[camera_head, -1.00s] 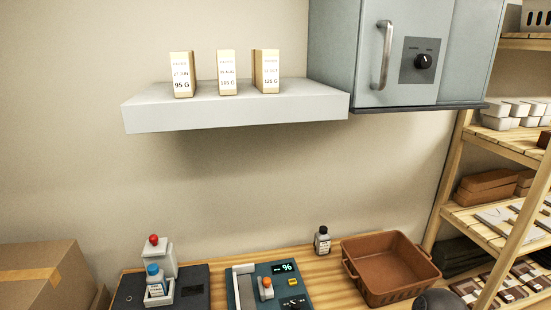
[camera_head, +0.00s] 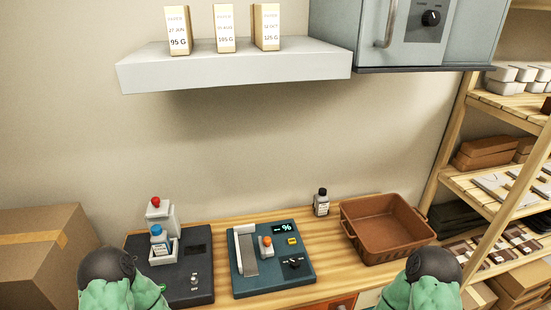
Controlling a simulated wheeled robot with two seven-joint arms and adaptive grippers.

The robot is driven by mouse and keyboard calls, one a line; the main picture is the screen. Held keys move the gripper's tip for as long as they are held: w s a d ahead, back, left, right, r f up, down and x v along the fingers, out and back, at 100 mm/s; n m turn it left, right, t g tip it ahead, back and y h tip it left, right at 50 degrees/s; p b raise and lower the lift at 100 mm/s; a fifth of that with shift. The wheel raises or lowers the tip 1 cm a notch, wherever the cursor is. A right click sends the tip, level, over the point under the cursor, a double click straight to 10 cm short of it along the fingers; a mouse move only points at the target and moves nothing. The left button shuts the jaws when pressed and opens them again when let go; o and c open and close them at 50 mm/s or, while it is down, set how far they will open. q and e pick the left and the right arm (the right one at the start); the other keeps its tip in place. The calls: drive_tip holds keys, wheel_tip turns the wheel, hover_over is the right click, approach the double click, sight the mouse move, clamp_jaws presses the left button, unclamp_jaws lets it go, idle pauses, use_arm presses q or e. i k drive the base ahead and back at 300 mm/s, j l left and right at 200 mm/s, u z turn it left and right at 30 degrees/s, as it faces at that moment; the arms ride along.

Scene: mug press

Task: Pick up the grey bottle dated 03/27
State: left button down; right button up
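A small bottle with a black cap and a pale label (camera_head: 321,205) stands upright on the wooden counter, at the back and just left of the brown bin. Its body looks greyish, but the print on its label is too small to read. A bottle with a blue cap (camera_head: 159,247) sits in a pale holder on the dark device at the left; its label is also unreadable. No date 03/27 can be made out on either. Green and dark parts of my two arms show at the bottom left and bottom right; no gripper fingers are visible.
A brown bin (camera_head: 348,233) stands at the counter's right. A wall shelf (camera_head: 235,68) holds three labelled boxes. A cardboard box (camera_head: 30,262) is at left, wooden shelving (camera_head: 478,184) at right.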

sight(162, 246)
drive_tip(key=i+l, duration=0.1)
drive_tip(key=l, duration=0.15)
drive_tip(key=i+l, duration=0.1)
drive_tip(key=l, duration=0.15)
drive_tip(key=l+u, duration=0.15)
drive_tip(key=u, duration=0.25)
drive_tip(key=l+u, duration=0.2)
drive_tip(key=u, duration=0.2)
drive_tip(key=l+u, duration=0.2)
drive_tip(key=u, duration=0.2)
drive_tip(key=i, duration=0.05)
